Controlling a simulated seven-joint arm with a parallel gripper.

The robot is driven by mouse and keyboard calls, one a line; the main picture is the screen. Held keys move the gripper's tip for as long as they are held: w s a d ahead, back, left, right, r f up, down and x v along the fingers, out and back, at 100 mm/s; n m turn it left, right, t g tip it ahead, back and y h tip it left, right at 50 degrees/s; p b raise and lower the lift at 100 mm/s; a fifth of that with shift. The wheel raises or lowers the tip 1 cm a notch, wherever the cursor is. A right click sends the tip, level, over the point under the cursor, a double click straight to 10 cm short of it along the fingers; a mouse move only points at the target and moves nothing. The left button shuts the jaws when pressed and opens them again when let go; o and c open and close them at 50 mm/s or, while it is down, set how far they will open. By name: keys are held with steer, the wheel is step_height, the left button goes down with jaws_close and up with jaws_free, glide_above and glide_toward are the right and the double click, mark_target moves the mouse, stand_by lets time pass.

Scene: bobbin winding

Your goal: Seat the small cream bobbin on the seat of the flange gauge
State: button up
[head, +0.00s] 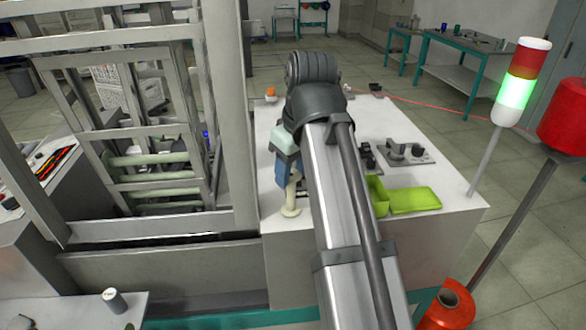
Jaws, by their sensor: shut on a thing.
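My gripper (285,178) shows in part at the left side of my arm, above the left front of the white worktop. Its blue part points down, and my arm hides much of it. It is shut on a small cream bobbin (291,211), whose round lower flange shows below it near the worktop's left edge. I cannot tell whether the bobbin touches the worktop. A grey plate with dark raised parts (407,153) lies on the worktop right of my arm. It may be the flange gauge, but its seat is too small to make out.
A green open box (376,195) and a flat green piece (415,200) lie at the worktop's front right (455,203). A small orange thing (270,91) stands at the back left. A grey metal frame (240,130) rises close on the left. A signal lamp (515,90) stands at right.

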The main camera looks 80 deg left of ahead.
steer(key=shift+r, duration=2.45)
steer(key=shift+a, duration=0.15)
steer(key=w+a+r, duration=0.1)
steer(key=w+a, duration=0.1)
steer(key=a, duration=0.7)
steer(key=w+a+r, duration=0.1)
steer(key=w+a, duration=0.1)
steer(key=a, duration=0.6)
steer(key=shift+w+a+f, duration=0.1)
steer(key=shift+a+f, duration=0.1)
steer(key=shift+f, duration=1.15)
steer(key=shift+w+a+f, duration=0.1)
steer(key=shift+a+f, duration=0.05)
steer(key=shift+f, duration=1.2)
steer(key=shift+f, duration=0.45)
steer(key=o, duration=0.9)
